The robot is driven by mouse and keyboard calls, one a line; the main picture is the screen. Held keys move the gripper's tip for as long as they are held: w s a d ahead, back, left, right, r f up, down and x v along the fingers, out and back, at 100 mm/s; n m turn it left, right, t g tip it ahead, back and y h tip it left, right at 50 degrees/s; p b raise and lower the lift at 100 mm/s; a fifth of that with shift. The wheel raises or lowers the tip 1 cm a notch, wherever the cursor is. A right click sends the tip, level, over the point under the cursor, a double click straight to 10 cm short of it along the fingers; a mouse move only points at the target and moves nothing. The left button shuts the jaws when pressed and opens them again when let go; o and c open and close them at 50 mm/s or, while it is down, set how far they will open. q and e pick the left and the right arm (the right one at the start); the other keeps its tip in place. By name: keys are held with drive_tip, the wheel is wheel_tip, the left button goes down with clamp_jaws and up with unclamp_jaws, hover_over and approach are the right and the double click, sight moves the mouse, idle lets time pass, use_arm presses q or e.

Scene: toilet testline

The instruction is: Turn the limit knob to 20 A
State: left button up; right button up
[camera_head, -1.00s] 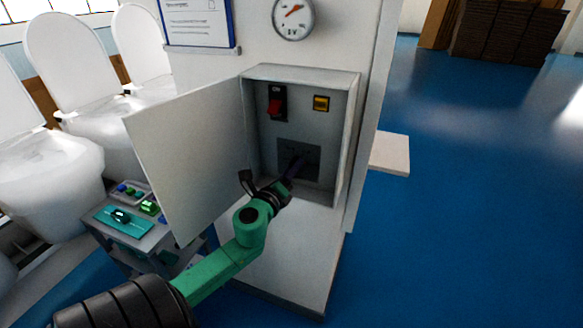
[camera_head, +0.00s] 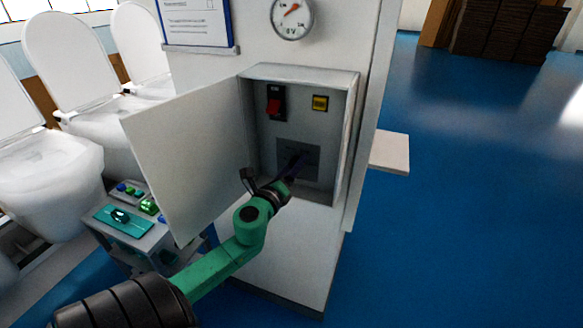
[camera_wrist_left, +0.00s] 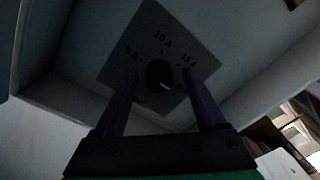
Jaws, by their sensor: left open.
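The limit knob (camera_wrist_left: 158,74) is a dark round knob on a grey plate (camera_wrist_left: 150,20). In the left wrist view the labels 5 A, 10 A and 16 A show around it; a 20 A label cannot be made out. A small pale mark on the knob lies toward the lower right. My left gripper (camera_wrist_left: 157,85) is open, with its purple fingers on either side of the knob; I cannot tell whether they touch it. In the head view the gripper (camera_head: 292,167) reaches the plate (camera_head: 312,152) low in the open cabinet and hides the knob. My right gripper is out of view.
The cabinet (camera_head: 305,71) holds a red switch (camera_head: 273,107) and a yellow button (camera_head: 320,103). Its door (camera_head: 190,150) stands open to the left, close to my arm. A round gauge (camera_head: 292,17) is above. A small trolley with a teal panel (camera_head: 122,222) stands at the lower left.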

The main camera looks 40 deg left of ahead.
use_arm(q)
drive_tip(key=shift+s+d+f, duration=0.1)
drive_tip(key=shift+s+f, duration=0.05)
drive_tip(key=shift+s, duration=0.3)
drive_tip(key=b+v, duration=0.5)
drive_tip(key=v, duration=0.8)
drive_tip(key=shift+s+d+r, duration=0.15)
drive_tip(key=shift+s+r, duration=0.1)
drive_tip(key=shift+s, duration=0.05)
